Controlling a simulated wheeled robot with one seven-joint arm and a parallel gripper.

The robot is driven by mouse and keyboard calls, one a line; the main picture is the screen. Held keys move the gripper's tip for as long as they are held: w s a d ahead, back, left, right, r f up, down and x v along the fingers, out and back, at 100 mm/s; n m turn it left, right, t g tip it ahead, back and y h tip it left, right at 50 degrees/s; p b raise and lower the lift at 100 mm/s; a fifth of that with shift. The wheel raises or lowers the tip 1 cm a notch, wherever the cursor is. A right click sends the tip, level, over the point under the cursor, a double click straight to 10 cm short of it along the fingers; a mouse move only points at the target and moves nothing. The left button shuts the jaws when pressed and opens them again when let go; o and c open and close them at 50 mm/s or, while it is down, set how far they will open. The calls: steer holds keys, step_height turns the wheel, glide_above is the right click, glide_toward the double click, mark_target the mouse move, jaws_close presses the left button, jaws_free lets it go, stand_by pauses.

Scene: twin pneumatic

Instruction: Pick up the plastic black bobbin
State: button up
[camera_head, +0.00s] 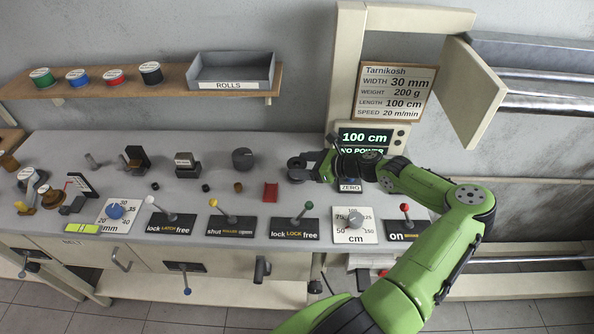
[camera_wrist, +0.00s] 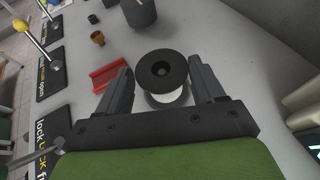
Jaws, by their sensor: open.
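A black bobbin (camera_wrist: 162,65) with a round flange, a centre hole and a pale band below stands on the bench, and it also shows in the head view (camera_head: 296,162). My gripper (camera_wrist: 161,76) is open, with one finger on each side of the bobbin in the wrist view. Small gaps seem to show between the fingers and the bobbin; contact cannot be made out. In the head view my gripper (camera_head: 300,170) is low over the bench at the bobbin and partly covers it.
A red bracket (camera_head: 270,192) lies left of the bobbin, and a dark grey cylinder (camera_head: 242,158) stands farther left. Levers and dials line the front edge, including a dial plate (camera_head: 355,226). A display (camera_head: 372,138) is behind my gripper. A shelf (camera_head: 185,92) holds several spools.

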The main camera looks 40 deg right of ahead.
steer(key=shift+x, duration=1.25)
steer(key=shift+d, duration=0.15)
steer(key=c, duration=0.7)
